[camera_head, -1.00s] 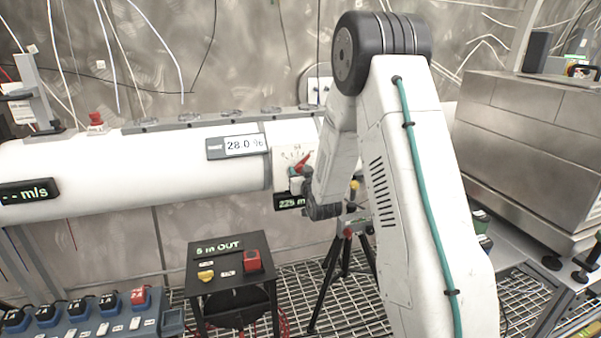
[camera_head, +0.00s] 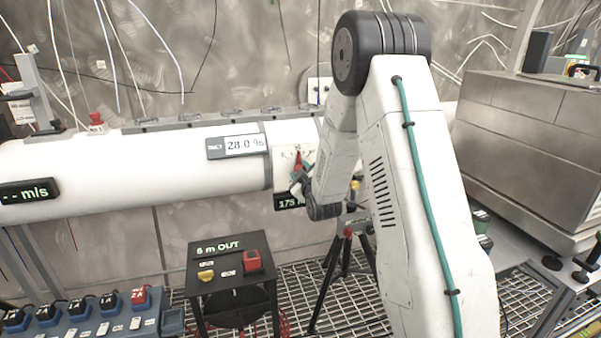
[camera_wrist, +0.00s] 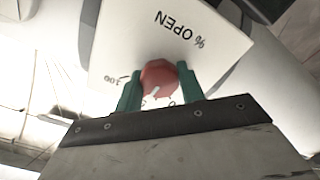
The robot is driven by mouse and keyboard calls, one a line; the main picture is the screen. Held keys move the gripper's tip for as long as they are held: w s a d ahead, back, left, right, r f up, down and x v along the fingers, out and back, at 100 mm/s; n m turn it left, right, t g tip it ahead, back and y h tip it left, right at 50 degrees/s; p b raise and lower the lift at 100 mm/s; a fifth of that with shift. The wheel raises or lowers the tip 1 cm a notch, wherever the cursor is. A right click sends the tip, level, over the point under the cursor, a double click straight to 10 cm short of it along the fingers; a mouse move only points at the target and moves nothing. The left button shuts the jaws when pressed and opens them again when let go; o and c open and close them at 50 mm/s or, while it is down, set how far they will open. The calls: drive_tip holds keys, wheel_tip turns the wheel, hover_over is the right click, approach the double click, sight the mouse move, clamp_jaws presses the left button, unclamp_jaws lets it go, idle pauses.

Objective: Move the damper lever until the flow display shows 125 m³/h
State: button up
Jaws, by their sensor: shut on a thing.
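The red damper lever (camera_wrist: 158,77) sits on a white dial plate (camera_wrist: 125,35) marked "% OPEN" in the wrist view. My gripper (camera_wrist: 158,90) has its green fingers on either side of the red lever and is shut on it. In the head view the lever (camera_head: 298,160) points up on the plate, with my gripper (camera_head: 300,180) against it. The flow display (camera_head: 289,201) below the plate reads 175; its unit is hidden behind my arm.
The white duct (camera_head: 100,175) runs across the back and carries a 28.0 % display (camera_head: 236,146). A tripod (camera_head: 343,250) stands behind my arm. A steel box (camera_head: 535,140) is at right.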

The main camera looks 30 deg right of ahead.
drive_tip(key=shift+n, duration=0.7)
drive_tip(key=o, duration=1)
drive_tip(key=shift+c, duration=0.2)
drive_tip(key=shift+s, duration=0.1)
drive_tip(key=v, duration=0.7)
drive_tip(key=shift+s, duration=0.35)
drive_tip(key=shift+a, duration=0.15)
